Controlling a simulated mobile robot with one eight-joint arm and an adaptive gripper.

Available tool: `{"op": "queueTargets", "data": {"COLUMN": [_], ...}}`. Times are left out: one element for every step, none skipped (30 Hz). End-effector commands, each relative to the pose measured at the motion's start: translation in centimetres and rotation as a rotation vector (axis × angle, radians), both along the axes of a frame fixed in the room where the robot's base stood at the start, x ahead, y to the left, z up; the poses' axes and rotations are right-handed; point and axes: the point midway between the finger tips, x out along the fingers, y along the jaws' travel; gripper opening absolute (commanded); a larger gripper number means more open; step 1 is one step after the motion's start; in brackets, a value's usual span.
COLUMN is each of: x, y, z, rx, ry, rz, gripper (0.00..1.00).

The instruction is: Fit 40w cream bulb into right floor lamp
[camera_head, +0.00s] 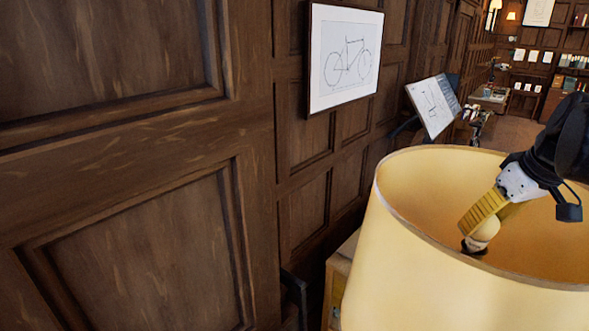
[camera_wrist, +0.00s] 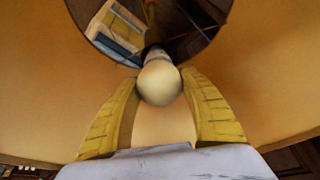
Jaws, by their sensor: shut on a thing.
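The floor lamp's large cream shade (camera_head: 410,245) fills the lower right of the head view, open at the top. My gripper (camera_head: 483,226) reaches down inside it from the right. Its yellow fingers are shut on a cream bulb (camera_head: 486,229). In the wrist view the bulb (camera_wrist: 160,83) sits between the two fingertips, with the shade's inner wall (camera_wrist: 40,70) around it. A dark socket (camera_head: 473,246) shows just below the bulb and in line with it. I cannot tell whether the bulb is seated in it. Print on the bulb is not readable.
A panelled wood wall (camera_head: 130,160) runs along the left with a framed bicycle drawing (camera_head: 347,58). A tilted drafting board (camera_head: 433,106) stands behind the shade. A wooden cabinet (camera_head: 340,275) is close to the shade's left side. The shade's rim surrounds my gripper closely.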

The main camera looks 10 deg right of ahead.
Motion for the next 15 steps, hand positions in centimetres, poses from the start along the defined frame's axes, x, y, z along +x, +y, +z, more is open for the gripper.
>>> {"op": "queueTargets", "data": {"x": [0.01, 0.00, 0.01, 0.00, 0.00, 0.01, 0.00, 0.00, 0.01, 0.00, 0.00, 0.01, 0.00, 0.00, 0.00], "y": [0.00, 0.00, 0.00, 0.00, 0.00, 0.00, 0.00, 0.00, 0.00, 0.00, 0.00, 0.00, 0.00, 0.00, 0.00], "z": [-0.12, -0.16, -0.22, -0.27, -0.31, -0.38, -0.42, -0.47, -0.53, -0.57, -0.55, -0.53, -0.52, -0.52, -0.52], "rx": [0.000, 0.000, 0.000, 0.000, 0.000, 0.000, 0.000, 0.000, 0.000, 0.000, 0.000, 0.000, 0.000, 0.000, 0.000], "ry": [0.000, 0.000, 0.000, 0.000, 0.000, 0.000, 0.000, 0.000, 0.000, 0.000, 0.000, 0.000, 0.000, 0.000, 0.000], "rz": [0.000, 0.000, 0.000, 0.000, 0.000, 0.000, 0.000, 0.000, 0.000, 0.000, 0.000, 0.000, 0.000, 0.000, 0.000], "gripper": [0.30, 0.30, 0.30, 0.30, 0.30, 0.30, 0.30, 0.30, 0.30, 0.30, 0.56, 0.68, 0.74, 0.74, 0.74]}}
